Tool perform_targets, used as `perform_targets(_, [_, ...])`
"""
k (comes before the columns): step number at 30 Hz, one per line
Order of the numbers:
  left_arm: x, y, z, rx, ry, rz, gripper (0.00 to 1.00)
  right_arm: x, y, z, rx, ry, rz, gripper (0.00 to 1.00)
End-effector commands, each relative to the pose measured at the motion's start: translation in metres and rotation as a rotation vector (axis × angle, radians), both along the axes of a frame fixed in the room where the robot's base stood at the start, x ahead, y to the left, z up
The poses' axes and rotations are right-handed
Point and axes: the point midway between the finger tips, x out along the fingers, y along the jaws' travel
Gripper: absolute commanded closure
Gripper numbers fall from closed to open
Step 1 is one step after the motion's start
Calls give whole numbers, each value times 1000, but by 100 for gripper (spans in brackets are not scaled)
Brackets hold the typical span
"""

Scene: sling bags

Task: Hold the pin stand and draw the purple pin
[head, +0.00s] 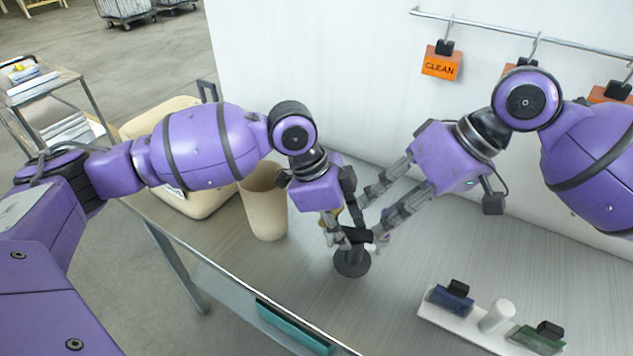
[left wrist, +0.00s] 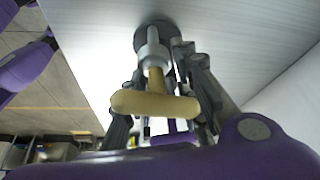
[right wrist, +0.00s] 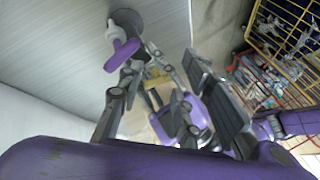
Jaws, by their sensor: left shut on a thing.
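The pin stand (head: 352,264) has a round dark base on the table and a pale post, seen in the left wrist view (left wrist: 153,54). My left gripper (head: 344,236) is shut on the stand, its fingers either side of the post. A yellow T-handled pin (left wrist: 155,104) shows between that gripper's fingers. The purple pin (right wrist: 121,56) sticks out from a white collar by the dark base in the right wrist view. My right gripper (head: 374,222) is open beside the stand, with its fingers apart near the purple pin. The fingers partly hide the pins in the head view.
A beige bin (head: 263,205) stands left of the stand. A white rack (head: 470,333) with dark and green blocks lies at the front right. Orange tags (head: 441,63) hang from a wall rail.

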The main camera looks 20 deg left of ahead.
Motion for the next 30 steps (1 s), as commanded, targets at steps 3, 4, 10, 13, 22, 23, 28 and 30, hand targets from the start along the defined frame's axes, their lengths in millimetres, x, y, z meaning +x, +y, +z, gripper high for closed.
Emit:
perform_targets(3, [1, -1, 2, 0, -5, -1, 100, 1, 10, -2, -172, 86, -140, 67])
perform_targets(4, [1, -1, 2, 0, -5, -1, 100, 3, 11, -1, -213, 97, -181, 67])
perform_targets(10, [1, -1, 3, -1, -5, -1, 100, 18, 8, 8, -439, 110, -452, 67])
perform_targets(13, [1, -1, 3, -1, -5, -1, 100, 25, 4, 13, -509, 98, -561, 67])
perform_targets(22, [1, -1, 3, -1, -5, -1, 100, 34, 1, 18, -551, 68, -656, 67])
perform_targets(23, [1, -1, 3, -1, -5, -1, 100, 34, 1, 15, -551, 69, -656, 67])
perform_targets(28, [1, -1, 3, -1, -5, -1, 100, 34, 1, -6, -550, 69, -653, 67])
perform_targets(30, [1, -1, 3, -1, -5, -1, 100, 34, 1, -17, -550, 69, -654, 67])
